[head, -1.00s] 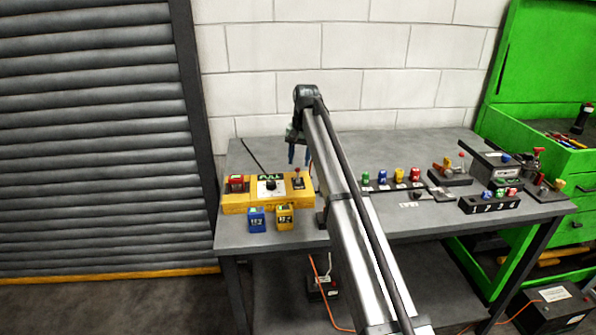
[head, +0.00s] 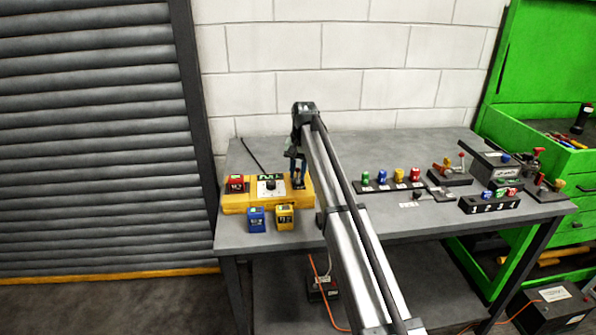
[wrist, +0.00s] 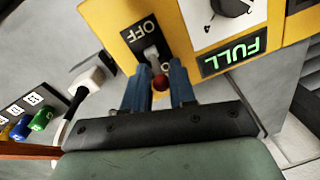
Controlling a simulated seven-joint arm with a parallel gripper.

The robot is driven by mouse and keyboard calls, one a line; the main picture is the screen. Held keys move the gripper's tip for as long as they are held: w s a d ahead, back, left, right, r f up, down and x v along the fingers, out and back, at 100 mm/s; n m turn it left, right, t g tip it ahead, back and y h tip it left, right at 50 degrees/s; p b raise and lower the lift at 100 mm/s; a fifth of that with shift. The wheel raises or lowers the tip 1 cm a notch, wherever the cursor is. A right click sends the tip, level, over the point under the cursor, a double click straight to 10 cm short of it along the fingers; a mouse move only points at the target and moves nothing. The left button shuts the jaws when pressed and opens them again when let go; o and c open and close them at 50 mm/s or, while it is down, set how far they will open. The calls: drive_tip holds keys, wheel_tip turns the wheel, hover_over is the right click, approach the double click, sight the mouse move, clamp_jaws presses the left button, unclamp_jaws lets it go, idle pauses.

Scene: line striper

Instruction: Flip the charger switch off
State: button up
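The yellow charger box (head: 238,207) sits at the left front of the workbench. In the wrist view, its switch lever (wrist: 152,56) has a red ball tip (wrist: 160,83) and leans away from the "OFF" label (wrist: 137,30), towards my gripper. A label at the other end is mostly hidden. My gripper (wrist: 158,80) is low over the switch, one blue finger on each side of the red tip. Little gap shows, and I cannot tell whether the fingers touch it. In the head view, my gripper (head: 298,176) hides the switch. A green "FULL" display (wrist: 232,57) is lit.
Blue (head: 257,219) and yellow (head: 284,216) batteries stand before the charger; a red battery (head: 236,184) sits on its left end. Right of my arm are a row of coloured knobs (head: 382,178), clamps (head: 450,170) and a numbered block (head: 490,203).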

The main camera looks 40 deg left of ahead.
sight(298, 177)
clamp_jaws()
drive_tip(key=shift+s, duration=0.1)
drive_tip(key=shift+s+d+r+t+y, duration=0.1)
drive_tip(key=shift+s+d+t+y, duration=0.25)
drive_tip(key=shift+t+y, duration=0.4)
drive_tip(key=shift+s+d+t+y, duration=0.25)
drive_tip(key=shift+t+y, duration=0.35)
drive_tip(key=shift+y, duration=0.05)
drive_tip(key=shift+s+d+t+y, duration=0.2)
drive_tip(key=shift+t+y, duration=0.35)
drive_tip(key=shift+y, duration=0.05)
drive_tip(key=shift+s+d+t+y, duration=0.25)
drive_tip(key=shift+t+y, duration=0.55)
drive_tip(key=shift+s+d+t+y, duration=0.15)
drive_tip(key=shift+t+y, duration=0.55)
drive_tip(key=shift+y, duration=0.1)
drive_tip(key=shift+n, duration=0.3)
